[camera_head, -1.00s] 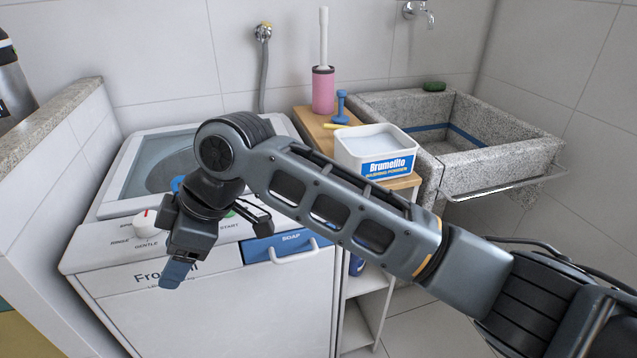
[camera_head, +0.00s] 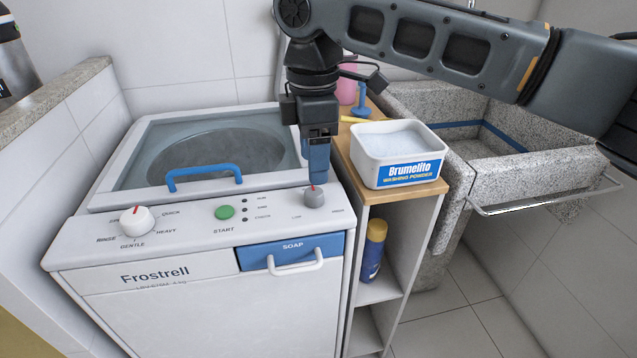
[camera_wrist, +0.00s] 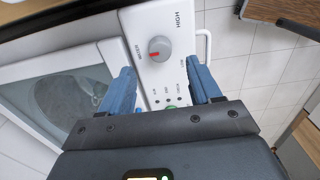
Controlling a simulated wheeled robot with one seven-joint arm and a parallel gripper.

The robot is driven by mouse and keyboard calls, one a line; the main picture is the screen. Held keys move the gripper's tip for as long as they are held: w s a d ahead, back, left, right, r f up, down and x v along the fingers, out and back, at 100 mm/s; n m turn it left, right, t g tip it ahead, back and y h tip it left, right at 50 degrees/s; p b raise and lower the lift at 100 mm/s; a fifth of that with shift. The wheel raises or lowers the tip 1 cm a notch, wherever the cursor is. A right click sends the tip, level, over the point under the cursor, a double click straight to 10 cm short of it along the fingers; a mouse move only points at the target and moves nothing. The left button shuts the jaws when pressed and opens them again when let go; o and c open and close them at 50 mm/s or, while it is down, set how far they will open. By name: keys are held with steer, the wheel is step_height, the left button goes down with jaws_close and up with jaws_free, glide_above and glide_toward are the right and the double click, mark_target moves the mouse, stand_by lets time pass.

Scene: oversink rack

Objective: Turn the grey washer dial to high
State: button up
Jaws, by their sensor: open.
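The grey dial (camera_head: 314,198) is at the right end of the white washer's control panel, with its red mark toward the back. HIGH (camera_wrist: 178,21) is printed at the upper right and LOW (camera_wrist: 183,63) at the lower right. My gripper (camera_head: 317,178) points down just above or behind the dial in the head view. In the wrist view my gripper (camera_wrist: 160,67) has its two blue fingers apart, one each side of the dial, with nothing held.
A white dial (camera_head: 137,221), green start button (camera_head: 225,212) and blue soap drawer (camera_head: 291,252) share the washer front. A blue lid handle (camera_head: 203,172) stands behind. The washing powder tub (camera_head: 397,153) is close right of my gripper on a wooden shelf (camera_head: 408,197).

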mark_target(314, 192)
steer(key=shift+f, duration=3.15)
steer(key=c, duration=1)
steer(key=shift+c, duration=0.2)
